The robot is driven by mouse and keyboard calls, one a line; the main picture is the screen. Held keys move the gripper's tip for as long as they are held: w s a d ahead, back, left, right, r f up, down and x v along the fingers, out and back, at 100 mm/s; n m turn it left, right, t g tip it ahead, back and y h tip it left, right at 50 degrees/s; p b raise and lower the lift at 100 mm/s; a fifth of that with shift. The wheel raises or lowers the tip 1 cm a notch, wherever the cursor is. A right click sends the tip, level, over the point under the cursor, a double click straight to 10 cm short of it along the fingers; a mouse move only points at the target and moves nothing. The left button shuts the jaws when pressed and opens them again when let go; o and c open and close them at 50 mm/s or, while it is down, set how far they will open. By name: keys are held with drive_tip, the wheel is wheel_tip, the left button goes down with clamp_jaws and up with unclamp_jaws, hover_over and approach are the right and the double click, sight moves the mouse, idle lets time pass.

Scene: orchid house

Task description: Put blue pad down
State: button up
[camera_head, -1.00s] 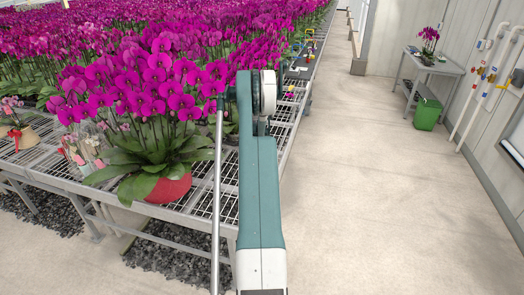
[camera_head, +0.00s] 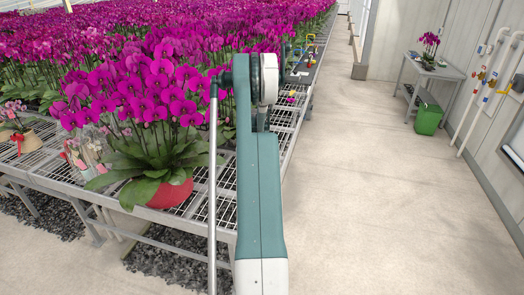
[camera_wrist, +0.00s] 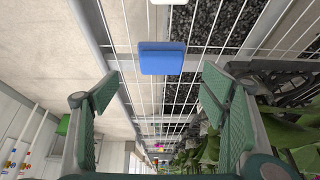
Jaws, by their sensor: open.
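The blue pad (camera_wrist: 162,58) shows in the wrist view as a small rounded block. It appears to lie on the wire mesh of the bench (camera_wrist: 190,30), near the bench's edge rail. My gripper (camera_wrist: 160,88) is open, with its two green fingers spread wide at left and right. Nothing is between the fingers, and the pad is apart from them, above the gap in the picture. In the head view my arm hides my gripper, and I cannot make out the blue pad there.
A potted magenta orchid in a red pot (camera_head: 170,192) stands on the bench left of my arm. Small coloured items (camera_head: 303,60) lie farther along the bench. The aisle floor (camera_head: 380,190) at right is clear. A green bin (camera_head: 428,117) stands by a side table (camera_head: 432,68).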

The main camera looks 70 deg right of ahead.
drive_tip(key=shift+v, duration=1.3)
